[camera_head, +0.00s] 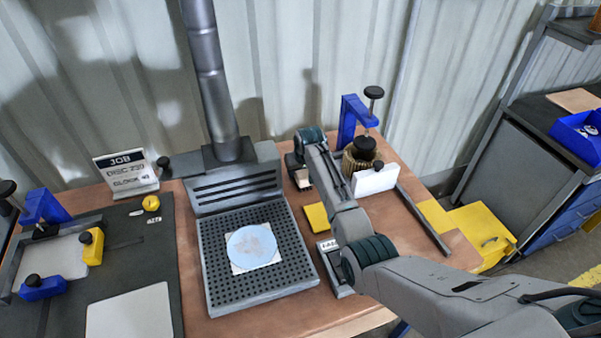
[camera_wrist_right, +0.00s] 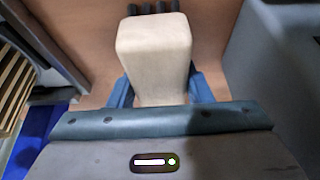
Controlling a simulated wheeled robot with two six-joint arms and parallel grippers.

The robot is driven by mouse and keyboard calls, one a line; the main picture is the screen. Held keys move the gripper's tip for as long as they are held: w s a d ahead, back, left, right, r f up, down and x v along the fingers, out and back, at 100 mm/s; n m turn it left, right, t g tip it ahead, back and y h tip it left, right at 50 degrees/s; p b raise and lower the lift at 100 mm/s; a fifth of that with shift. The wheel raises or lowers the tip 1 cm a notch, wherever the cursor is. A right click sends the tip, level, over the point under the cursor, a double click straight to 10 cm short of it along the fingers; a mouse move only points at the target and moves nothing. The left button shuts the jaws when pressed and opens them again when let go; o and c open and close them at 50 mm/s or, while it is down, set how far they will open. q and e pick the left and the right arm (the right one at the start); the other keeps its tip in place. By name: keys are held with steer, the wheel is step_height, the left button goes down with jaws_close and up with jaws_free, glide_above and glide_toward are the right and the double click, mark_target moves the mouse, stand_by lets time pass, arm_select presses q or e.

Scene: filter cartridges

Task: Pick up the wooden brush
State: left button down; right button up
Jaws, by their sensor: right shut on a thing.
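The wooden brush (camera_wrist_right: 153,52) shows in the right wrist view as a pale, smooth wooden block between my right gripper's two blue fingers (camera_wrist_right: 160,90). The gripper is shut on it. Several dark rounded ends, perhaps its bristles, show just beyond the block. My left gripper is not in view.
A perforated grey tray (camera_head: 212,285) with a pale blue disc (camera_head: 252,246) stands left of my arm. A blue clamp (camera_head: 351,117) over a ribbed cartridge (camera_head: 352,163) and a white card (camera_head: 375,180) stand close on the right. A grey duct (camera_head: 209,75) rises behind the tray.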

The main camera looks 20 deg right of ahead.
steer(key=shift+r+b, duration=0.3)
steer(key=shift+r, duration=0.05)
step_height(320, 180, up, 9)
steer(key=b, duration=0.2)
steer(key=shift+b, duration=0.4)
steer(key=shift+r, duration=0.4)
